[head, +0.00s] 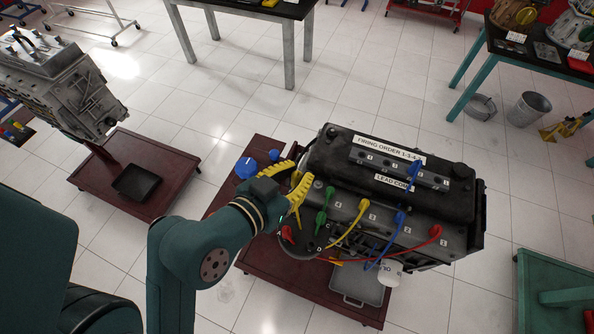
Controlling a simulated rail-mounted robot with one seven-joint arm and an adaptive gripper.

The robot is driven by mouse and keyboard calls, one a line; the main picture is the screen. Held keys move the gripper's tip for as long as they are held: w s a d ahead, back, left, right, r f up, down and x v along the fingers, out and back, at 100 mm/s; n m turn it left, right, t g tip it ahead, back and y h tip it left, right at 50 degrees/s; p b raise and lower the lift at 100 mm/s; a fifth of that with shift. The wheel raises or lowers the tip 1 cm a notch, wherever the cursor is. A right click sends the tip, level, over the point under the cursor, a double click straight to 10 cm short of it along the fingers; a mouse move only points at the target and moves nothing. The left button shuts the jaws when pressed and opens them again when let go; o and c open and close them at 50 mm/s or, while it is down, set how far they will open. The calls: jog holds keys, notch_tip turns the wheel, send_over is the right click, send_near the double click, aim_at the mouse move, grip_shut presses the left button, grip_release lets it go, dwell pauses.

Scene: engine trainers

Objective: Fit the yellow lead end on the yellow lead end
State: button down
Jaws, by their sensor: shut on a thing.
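My gripper (297,180) has ridged yellow fingers and is at the left end of the black engine (470,205), above the dark round cap (318,243). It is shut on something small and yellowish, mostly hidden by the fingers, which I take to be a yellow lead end. A yellow lead (346,234) has a yellow boot (363,205) on the engine's near side, and it runs down left toward the cap. Whether its lower end is seated there is unclear. A small yellow piece (338,263) lies near the red lead, below the cap.
Green (321,217), blue (399,219) and red (435,232) boots with leads crowd the near side. A red boot (287,233) sits at the cap. Blue knobs (246,167) are left of my gripper. A grey tray (358,288) is below, on the dark red stand (285,272).

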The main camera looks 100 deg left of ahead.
notch_tip(320, 180, down, 8)
jog(key=b, duration=0.6)
jog(key=shift+r, duration=0.1)
dwell(0.8)
jog(key=shift+f+b, duration=2.35)
jog(key=shift+f, duration=0.35)
jog(key=shift+f+b, duration=0.35)
jog(key=shift+f, duration=0.55)
jog(key=c, duration=0.9)
grip_release()
jog(key=shift+c, duration=0.2)
jog(key=shift+r, duration=0.1)
